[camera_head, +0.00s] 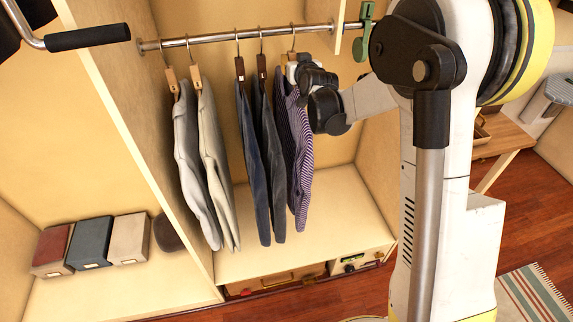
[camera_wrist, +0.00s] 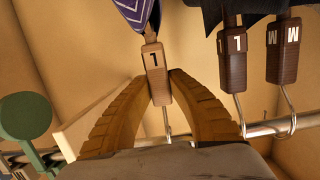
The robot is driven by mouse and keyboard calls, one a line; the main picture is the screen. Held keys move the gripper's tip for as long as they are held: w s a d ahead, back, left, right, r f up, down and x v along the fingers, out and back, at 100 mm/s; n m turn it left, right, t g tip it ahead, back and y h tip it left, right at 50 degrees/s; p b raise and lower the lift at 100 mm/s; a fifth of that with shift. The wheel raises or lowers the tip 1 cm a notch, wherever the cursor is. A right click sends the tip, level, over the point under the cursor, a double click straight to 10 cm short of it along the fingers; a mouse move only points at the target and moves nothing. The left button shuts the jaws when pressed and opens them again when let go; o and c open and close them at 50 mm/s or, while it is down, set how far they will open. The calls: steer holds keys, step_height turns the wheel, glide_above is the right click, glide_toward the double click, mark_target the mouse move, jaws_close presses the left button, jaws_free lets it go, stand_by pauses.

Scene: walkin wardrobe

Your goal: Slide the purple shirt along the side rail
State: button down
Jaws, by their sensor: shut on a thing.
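The purple striped shirt (camera_head: 300,160) hangs at the right end of the row on the side rail (camera_head: 210,38). My gripper (camera_head: 301,66) is at the top of this shirt, just below the rail. In the wrist view, my gripper (camera_wrist: 160,82) is shut on the brown hanger block (camera_wrist: 154,62) of the purple shirt, one finger on each side. The hanger hook runs down between the fingers toward the rail (camera_wrist: 278,127). My wrist partly hides the shirt's shoulder in the head view.
Two dark garments (camera_head: 258,165) hang just left of the purple shirt. Two pale garments (camera_head: 203,160) hang farther left, with a gap between. A green fitting (camera_head: 364,35) is at the rail's right end. Storage boxes (camera_head: 92,243) stand lower left.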

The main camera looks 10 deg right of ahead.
steer(key=d, duration=0.6)
stand_by(0.5)
steer(key=c, duration=1.3)
jaws_free()
steer(key=shift+o, duration=0.2)
steer(key=s+r, duration=0.2)
steer(key=s, duration=1)
steer(key=s+a+n+g+y, duration=0.15)
steer(key=s+a+g, duration=0.25)
steer(key=s+a, duration=0.7)
steer(key=s+d+f+g, duration=0.1)
steer(key=s+f+g, duration=0.1)
steer(key=s, duration=0.9)
steer(key=s+d+f+m+g+h, duration=0.1)
steer(key=s+f, duration=0.3)
steer(key=s, duration=0.7)
steer(key=shift+s+f+g, duration=0.35)
steer(key=shift+s+g, duration=0.05)
steer(key=shift+g, duration=0.5)
